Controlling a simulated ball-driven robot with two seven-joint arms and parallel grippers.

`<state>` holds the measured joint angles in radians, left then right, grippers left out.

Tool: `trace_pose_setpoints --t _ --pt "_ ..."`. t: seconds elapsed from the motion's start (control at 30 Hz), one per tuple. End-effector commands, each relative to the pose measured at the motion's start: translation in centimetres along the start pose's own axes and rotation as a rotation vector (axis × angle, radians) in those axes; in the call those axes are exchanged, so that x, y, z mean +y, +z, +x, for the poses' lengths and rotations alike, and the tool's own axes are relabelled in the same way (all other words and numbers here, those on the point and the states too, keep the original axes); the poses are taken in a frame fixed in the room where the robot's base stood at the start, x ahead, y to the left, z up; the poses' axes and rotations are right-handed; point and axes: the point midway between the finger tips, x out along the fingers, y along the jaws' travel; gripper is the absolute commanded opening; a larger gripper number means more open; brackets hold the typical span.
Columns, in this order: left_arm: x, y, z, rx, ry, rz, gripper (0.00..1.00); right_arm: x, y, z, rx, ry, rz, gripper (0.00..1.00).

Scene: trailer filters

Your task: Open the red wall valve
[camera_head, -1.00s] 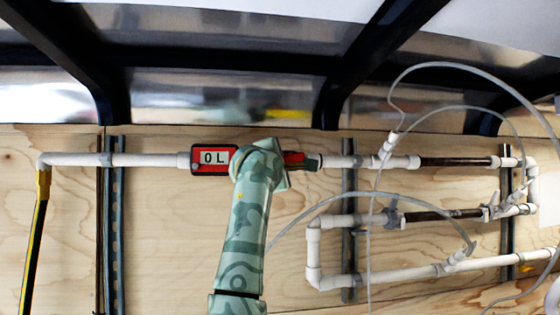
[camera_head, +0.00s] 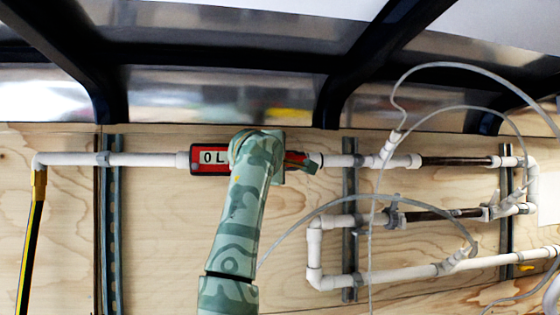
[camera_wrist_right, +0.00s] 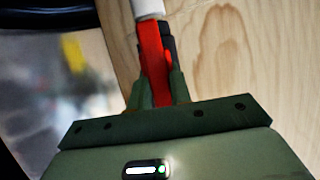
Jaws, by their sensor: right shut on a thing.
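The red valve (camera_wrist_right: 153,55) shows in the right wrist view as a red bar between my fingers, with a white pipe end beyond it. My right gripper (camera_wrist_right: 157,88) is shut on this red part, one green finger on each side. In the head view, my right arm reaches up from below and its wrist covers most of the valve. The fingertips and the valve body are largely hidden there. My left gripper is in neither view.
White pipes (camera_head: 314,265) and clear hoses (camera_head: 340,197) run along the plywood wall (camera_head: 65,220) at right. Dark beams (camera_head: 345,70) cross above.

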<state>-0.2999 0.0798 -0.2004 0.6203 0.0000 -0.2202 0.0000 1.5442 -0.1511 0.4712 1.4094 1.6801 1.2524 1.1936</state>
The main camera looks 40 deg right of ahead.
Motion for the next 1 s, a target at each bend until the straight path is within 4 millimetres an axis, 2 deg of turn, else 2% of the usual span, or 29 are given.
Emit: trace_pose_setpoints --t 0.07,0.1,0.17,0.43,0.57,0.67,1.0 --pt "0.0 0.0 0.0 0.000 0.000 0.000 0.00 -0.1 0.0 0.0 0.002 -0.003 0.006 0.00" --pt "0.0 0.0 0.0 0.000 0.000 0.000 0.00 -0.1 0.0 0.0 0.002 -0.003 0.006 0.28" --pt "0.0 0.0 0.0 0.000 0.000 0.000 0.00 -0.1 0.0 0.0 0.002 -0.003 0.005 0.42" --pt "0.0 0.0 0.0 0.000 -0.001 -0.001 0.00 0.0 0.0 -0.1 0.001 -0.001 0.002 0.42" --pt "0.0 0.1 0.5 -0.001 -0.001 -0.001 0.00 -0.1 -0.1 -1.0 0.002 0.000 0.002 0.42" --pt "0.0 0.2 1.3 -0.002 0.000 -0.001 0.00 -0.3 -0.1 -2.9 0.003 0.001 0.004 0.42" --pt "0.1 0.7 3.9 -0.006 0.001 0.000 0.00 -0.3 -0.1 -11.9 0.004 0.000 0.004 0.42"
